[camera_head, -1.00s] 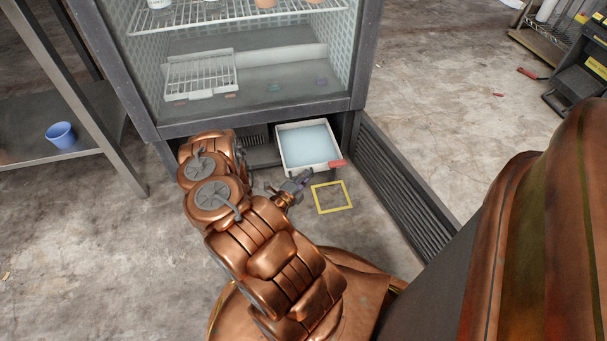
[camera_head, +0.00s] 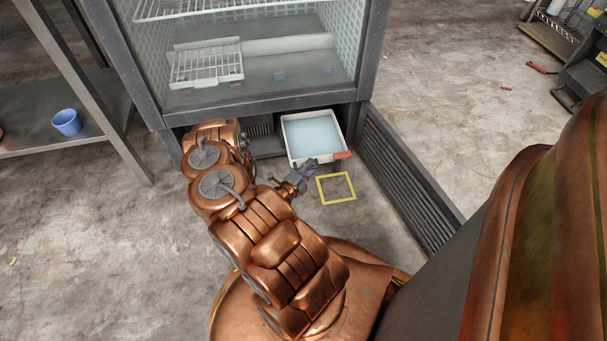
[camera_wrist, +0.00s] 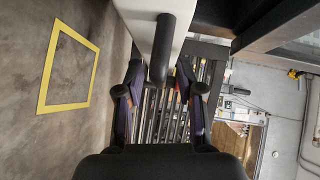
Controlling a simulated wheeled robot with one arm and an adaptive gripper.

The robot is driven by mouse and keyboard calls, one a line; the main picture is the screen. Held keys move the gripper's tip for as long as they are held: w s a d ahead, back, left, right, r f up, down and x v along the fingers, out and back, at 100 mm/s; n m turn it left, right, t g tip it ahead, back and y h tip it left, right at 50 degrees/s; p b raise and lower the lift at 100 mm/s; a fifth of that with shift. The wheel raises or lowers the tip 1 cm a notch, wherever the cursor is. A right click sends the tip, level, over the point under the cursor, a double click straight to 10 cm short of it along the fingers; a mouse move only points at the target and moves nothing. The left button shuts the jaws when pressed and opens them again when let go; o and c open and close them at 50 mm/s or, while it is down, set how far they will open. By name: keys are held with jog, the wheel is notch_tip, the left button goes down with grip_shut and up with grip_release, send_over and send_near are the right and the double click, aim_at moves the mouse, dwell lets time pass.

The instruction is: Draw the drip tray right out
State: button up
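The drip tray (camera_head: 291,144) is a white, shallow box with pale blue liquid, in the low opening under the glass-fronted cabinet, its front part showing. A red piece (camera_head: 343,155) sits at its front right corner. My gripper (camera_head: 312,169) is just in front of the tray's front wall. In the wrist view, the white tray front (camera_wrist: 140,14) is at the top, with a dark bar-like handle (camera_wrist: 163,45) sticking out. My gripper's two fingers (camera_wrist: 160,82) are apart, one on each side of the handle's line, with visible gaps. Whether they touch it I cannot tell.
A yellow square outline (camera_head: 336,188) is marked on the floor in front of the tray. A dark louvred panel (camera_head: 405,170) stands out to the right. A table with a blue cup (camera_head: 67,122) is at left. Floor beyond the panel is mostly clear.

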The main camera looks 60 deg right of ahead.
jog(key=w+a+r, duration=0.1)
jog(key=a, duration=1)
jog(key=shift+w+a+r, duration=0.15)
jog(key=shift+a+r, duration=0.15)
dwell(0.4)
